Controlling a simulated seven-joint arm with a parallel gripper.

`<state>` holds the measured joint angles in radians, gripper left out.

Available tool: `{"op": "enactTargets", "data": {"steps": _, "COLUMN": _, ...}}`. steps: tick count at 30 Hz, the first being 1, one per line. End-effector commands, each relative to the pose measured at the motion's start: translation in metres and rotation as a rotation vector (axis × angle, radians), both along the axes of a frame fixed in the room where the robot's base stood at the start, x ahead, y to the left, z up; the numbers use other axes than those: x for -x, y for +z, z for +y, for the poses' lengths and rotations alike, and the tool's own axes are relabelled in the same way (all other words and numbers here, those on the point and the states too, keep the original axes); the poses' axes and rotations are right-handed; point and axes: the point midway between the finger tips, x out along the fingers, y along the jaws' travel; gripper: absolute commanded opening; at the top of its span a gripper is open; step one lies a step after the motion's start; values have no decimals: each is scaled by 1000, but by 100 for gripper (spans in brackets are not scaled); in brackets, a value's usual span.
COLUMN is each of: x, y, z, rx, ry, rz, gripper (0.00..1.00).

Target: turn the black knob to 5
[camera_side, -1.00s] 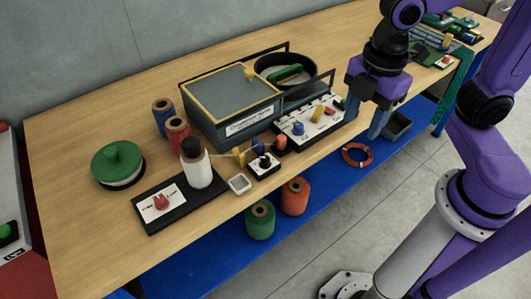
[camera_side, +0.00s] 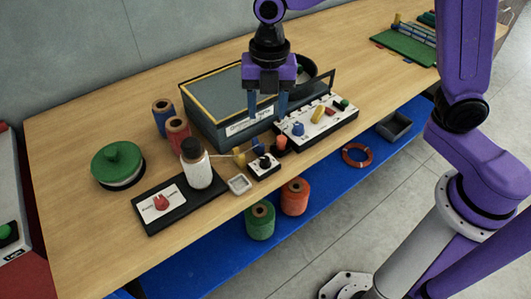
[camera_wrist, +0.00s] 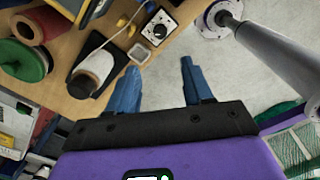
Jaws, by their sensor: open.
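The black knob (camera_side: 264,161) sits on a small box with a white dial face (camera_side: 266,170) near the bench's front edge. It also shows in the wrist view, where the knob (camera_wrist: 159,31) is at the top centre, beyond my fingertips. The dial's numbers are too small to read. My gripper (camera_side: 267,113) points down with its blue fingers apart and empty. In the side view it hangs above and behind the knob, in front of the grey lidded bin. In the wrist view the open fingers (camera_wrist: 160,70) touch nothing.
A white panel (camera_side: 318,126) with blue, yellow, red and green controls is right of the knob. A white bottle (camera_side: 197,170) stands to the left, and a small square tray (camera_side: 240,184) lies beside the dial box. The grey bin (camera_side: 205,105) is behind. Thread spools stand below the edge.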

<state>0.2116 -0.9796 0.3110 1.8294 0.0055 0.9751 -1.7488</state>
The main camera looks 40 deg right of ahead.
Motion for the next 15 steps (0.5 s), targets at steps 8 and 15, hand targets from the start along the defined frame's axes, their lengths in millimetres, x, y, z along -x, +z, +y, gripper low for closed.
{"op": "enactTargets", "data": {"steps": 8, "x": 0, "y": -54, "z": 0, "rx": 4, "ry": -1, "rz": 4, "gripper": 50}}
{"op": "enactTargets", "data": {"steps": 15, "x": 0, "y": -99, "z": 1, "rx": 3, "ry": -1, "rz": 4, "gripper": 50}}
